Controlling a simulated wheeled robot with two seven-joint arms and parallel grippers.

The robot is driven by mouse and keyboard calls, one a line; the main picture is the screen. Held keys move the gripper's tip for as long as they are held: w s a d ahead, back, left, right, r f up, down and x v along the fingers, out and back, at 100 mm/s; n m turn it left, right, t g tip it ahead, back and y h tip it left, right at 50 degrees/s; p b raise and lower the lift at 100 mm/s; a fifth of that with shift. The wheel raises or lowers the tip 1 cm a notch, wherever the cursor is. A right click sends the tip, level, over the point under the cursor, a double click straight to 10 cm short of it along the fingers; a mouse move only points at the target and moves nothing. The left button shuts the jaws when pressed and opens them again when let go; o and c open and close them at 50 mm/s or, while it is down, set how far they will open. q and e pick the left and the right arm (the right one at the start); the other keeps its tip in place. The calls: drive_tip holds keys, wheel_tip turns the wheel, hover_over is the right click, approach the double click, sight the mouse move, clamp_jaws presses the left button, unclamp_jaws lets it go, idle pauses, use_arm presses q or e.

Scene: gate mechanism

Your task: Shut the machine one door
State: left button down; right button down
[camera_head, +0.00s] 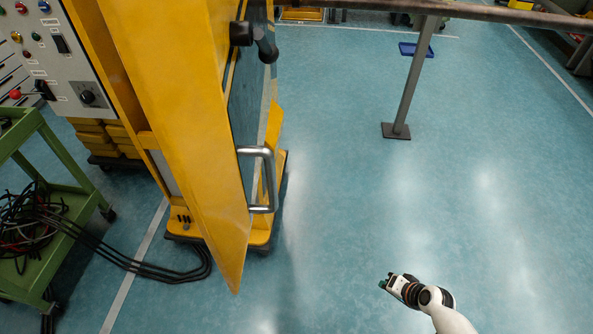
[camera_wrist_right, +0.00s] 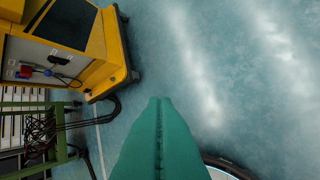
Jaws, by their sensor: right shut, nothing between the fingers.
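The machine's yellow door (camera_head: 190,110) stands swung out toward me at the left of the head view. A silver bar handle (camera_head: 268,180) is fixed to its right face. The yellow machine (camera_wrist_right: 95,60) also shows at the upper left of the right wrist view. My right gripper (camera_head: 384,284) is at the lower right of the head view, apart from the door and to the right of the handle. Its green fingers (camera_wrist_right: 159,130) are together in the right wrist view, with nothing between them. My left gripper is in neither view.
A control panel (camera_head: 62,60) with buttons is on the machine at the upper left. A green cart (camera_head: 60,150) with dark cables stands at the left, and cables run across the floor. A grey post (camera_head: 415,75) stands at the upper right. The floor (camera_head: 340,200) between is clear.

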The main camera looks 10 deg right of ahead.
drive_tip(key=w+a+r+t+y, duration=0.1)
drive_tip(key=w+a+r+y, duration=0.15)
drive_tip(key=r, duration=0.75)
drive_tip(key=w+a+r+t+y, duration=0.1)
drive_tip(key=w+r+y, duration=0.15)
drive_tip(key=r, duration=0.65)
drive_tip(key=w+a+r+t+y, duration=0.1)
drive_tip(key=w+a+r+y, duration=0.15)
drive_tip(key=r, duration=0.75)
drive_tip(key=s+a+r+n+g+y, duration=0.2)
drive_tip(key=s+a+r+y, duration=0.1)
drive_tip(key=r, duration=0.6)
drive_tip(key=s+a+r+n+g+y, duration=0.1)
drive_tip(key=s+a+r+y, duration=0.25)
drive_tip(key=r, duration=0.55)
drive_tip(key=s+p+x, duration=0.1)
drive_tip(key=p+x, duration=0.2)
drive_tip(key=x, duration=0.3)
drive_tip(key=s+a+p+x, duration=0.1)
drive_tip(key=p+x, duration=0.2)
drive_tip(key=x, duration=0.3)
drive_tip(key=shift+s+a+f, duration=0.15)
drive_tip(key=shift+a+f, duration=0.1)
drive_tip(key=shift+a, duration=0.1)
